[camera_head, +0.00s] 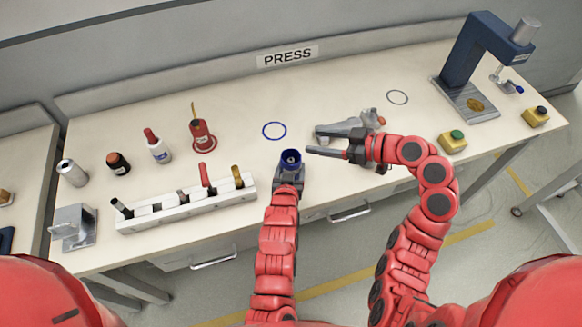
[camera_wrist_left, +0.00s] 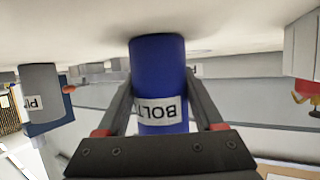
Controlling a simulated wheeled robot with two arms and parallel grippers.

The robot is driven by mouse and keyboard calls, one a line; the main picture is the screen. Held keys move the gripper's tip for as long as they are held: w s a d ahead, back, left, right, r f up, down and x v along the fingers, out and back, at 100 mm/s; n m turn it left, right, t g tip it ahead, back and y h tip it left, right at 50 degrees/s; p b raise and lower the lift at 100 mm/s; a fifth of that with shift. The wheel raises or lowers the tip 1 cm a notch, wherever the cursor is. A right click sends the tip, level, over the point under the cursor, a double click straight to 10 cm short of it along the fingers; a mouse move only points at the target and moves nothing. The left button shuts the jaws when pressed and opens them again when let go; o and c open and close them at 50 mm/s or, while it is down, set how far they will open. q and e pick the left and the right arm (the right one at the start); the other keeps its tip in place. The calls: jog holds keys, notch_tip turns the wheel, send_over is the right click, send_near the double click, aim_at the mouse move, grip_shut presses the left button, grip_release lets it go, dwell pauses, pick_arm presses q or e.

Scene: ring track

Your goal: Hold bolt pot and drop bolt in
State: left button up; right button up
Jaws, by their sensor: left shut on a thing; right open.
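The blue bolt pot (camera_head: 291,158) is upright near the table's front edge, its mouth facing up; something small shows inside, too small to name. My left gripper (camera_head: 288,176) is shut around it from the front. The left wrist view shows the pot (camera_wrist_left: 160,75) between both fingers, its BOLT label upside down and its base at the pale table surface. My right gripper (camera_head: 313,141) is open, its two fingers pointing left, just right of the pot's mouth. I see no bolt between its fingers.
A grey pot (camera_wrist_left: 42,92) with a partly hidden label shows in the left wrist view. A white rack (camera_head: 160,212) with tools stands left. A blue ring mark (camera_head: 274,130) lies clear behind the pot.

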pick_arm(q)
jog(key=o, duration=1.4)
jog(key=shift+c, duration=0.2)
